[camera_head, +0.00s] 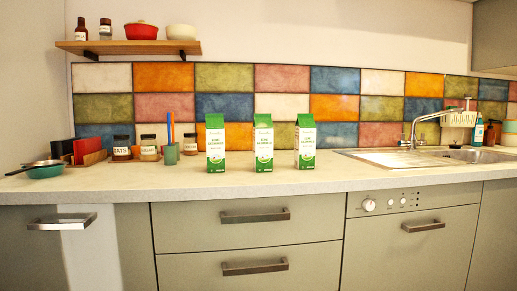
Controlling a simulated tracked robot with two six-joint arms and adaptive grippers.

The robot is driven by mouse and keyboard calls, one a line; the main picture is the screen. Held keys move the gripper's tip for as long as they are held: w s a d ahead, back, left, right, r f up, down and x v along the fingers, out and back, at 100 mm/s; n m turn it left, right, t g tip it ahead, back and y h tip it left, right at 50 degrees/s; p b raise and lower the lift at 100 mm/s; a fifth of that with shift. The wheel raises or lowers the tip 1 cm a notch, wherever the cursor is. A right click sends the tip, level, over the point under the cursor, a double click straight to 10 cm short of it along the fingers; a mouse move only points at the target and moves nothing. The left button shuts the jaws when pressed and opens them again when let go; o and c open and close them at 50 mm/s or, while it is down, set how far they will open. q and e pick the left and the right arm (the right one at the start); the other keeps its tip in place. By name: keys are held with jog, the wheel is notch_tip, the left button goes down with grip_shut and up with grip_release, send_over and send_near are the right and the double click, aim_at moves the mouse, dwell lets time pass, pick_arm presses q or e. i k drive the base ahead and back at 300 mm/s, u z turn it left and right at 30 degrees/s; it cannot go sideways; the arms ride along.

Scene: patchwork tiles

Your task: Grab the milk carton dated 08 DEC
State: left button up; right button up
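Three green and white milk cartons stand upright in a row on the light countertop: a left carton (215,143), a middle carton (263,143) and a right carton (306,142). They are spaced apart and look much alike. Their printed dates are too small to read here, so I cannot tell which one is dated 08 DEC. Neither of my grippers shows in the head view.
The countertop (345,178) is clear in front of the cartons. Jars (148,147), a green holder (171,154) and a pan (38,166) stand to the left. A sink (470,155) with a faucet (425,125) is at right. A shelf (130,47) hangs above left.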

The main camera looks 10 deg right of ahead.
aim_at(263, 125)
jog(key=u, duration=0.1)
jog(key=i, duration=1)
jog(key=z, duration=0.1)
